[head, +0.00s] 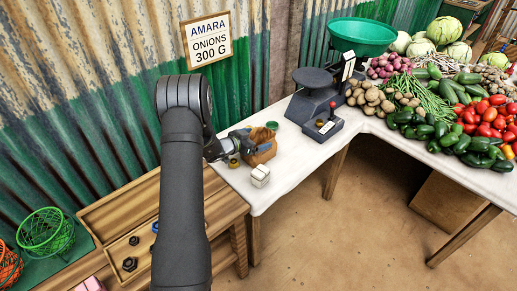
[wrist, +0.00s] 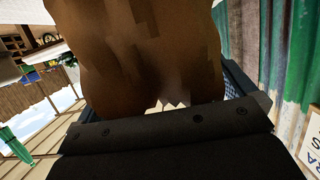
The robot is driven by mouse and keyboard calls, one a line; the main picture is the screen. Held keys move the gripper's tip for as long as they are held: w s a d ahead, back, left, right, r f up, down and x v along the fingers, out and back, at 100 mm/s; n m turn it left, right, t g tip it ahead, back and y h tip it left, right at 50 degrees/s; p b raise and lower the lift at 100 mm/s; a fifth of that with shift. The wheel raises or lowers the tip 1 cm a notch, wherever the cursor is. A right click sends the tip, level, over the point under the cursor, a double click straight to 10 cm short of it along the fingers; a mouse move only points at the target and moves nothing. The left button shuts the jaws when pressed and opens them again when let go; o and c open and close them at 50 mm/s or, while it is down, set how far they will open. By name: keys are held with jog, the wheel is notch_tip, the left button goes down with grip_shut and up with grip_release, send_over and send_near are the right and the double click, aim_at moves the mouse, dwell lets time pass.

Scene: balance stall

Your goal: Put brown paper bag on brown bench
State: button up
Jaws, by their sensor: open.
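The brown paper bag (head: 264,156) stands on the white-covered table, with brown round contents showing at its top. It fills the upper middle of the wrist view (wrist: 150,50). My gripper (head: 254,144) is at the bag with its jaws open, one finger on either side of it. In the wrist view the bag lies between the blue-grey fingers (wrist: 160,92); contact cannot be told. The brown bench (head: 222,208) is at the lower left, below the table, partly hidden by my arm.
A white block (head: 260,176) stands just in front of the bag, and a green round item (head: 272,126) behind it. A scale (head: 315,95) with a green pan (head: 362,36) stands to the right. A wooden tray (head: 100,222) with dark weights lies on the bench's left part. Vegetables crowd the far right.

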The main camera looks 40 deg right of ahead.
jog(key=c, duration=1.1)
jog(key=shift+o, duration=0.2)
jog(key=s+d+r, duration=0.2)
jog(key=s+r, duration=0.9)
jog(key=shift+s, duration=0.25)
